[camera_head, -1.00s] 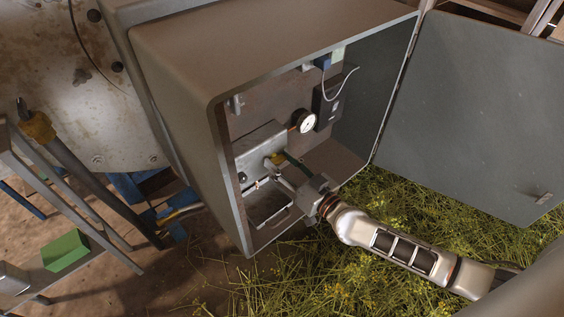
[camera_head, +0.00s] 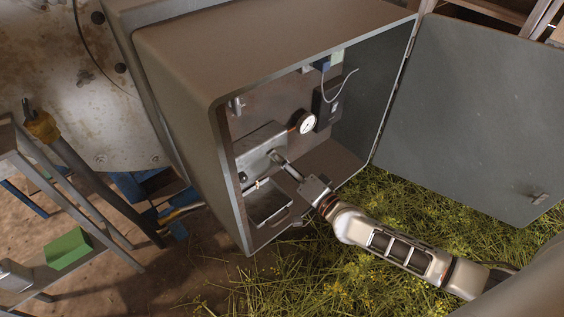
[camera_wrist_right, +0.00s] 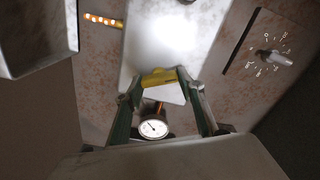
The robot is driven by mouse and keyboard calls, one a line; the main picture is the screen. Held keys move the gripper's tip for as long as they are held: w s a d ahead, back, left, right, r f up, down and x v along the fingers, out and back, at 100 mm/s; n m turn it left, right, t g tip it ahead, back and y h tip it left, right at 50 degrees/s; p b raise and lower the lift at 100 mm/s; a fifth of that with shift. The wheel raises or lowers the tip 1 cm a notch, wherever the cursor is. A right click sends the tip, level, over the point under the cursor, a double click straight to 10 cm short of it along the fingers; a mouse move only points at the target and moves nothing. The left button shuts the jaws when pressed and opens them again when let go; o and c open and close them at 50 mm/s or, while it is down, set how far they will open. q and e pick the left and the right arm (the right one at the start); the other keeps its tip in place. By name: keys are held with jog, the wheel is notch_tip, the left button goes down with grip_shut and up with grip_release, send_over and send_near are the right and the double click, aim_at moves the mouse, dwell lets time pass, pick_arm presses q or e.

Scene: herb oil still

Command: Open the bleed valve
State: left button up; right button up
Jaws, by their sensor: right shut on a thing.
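The bleed valve's yellow handle (camera_wrist_right: 158,78) shows in the right wrist view, between my fingertips, in front of a pale metal plate. My right gripper (camera_head: 275,157) reaches into the open grey cabinet from the lower right, its fingers at the metal box (camera_head: 258,148) on the back panel. In the wrist view my right gripper (camera_wrist_right: 162,84) is shut on the yellow handle. The valve body is mostly hidden, and in the head view the fingers cover the handle. My left gripper is not in view.
A round pressure gauge (camera_head: 306,124) sits close above the gripper. The cabinet's side wall (camera_head: 180,130) and lower lip border the arm. The door (camera_head: 485,115) stands open at right. A dark switch box (camera_head: 328,104) with a cable hangs on the back panel.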

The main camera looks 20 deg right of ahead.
pick_arm(q)
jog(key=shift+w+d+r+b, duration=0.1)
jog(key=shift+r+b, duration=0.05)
jog(key=shift+b, duration=0.15)
pick_arm(e)
jog(key=shift+f+m, duration=0.2)
jog(key=shift+m, duration=2.6)
jog(key=shift+o, duration=0.2)
jog(key=o, duration=1.1)
jog(key=shift+s, duration=0.1)
jog(key=v, duration=1.2)
jog(key=shift+r, duration=0.2)
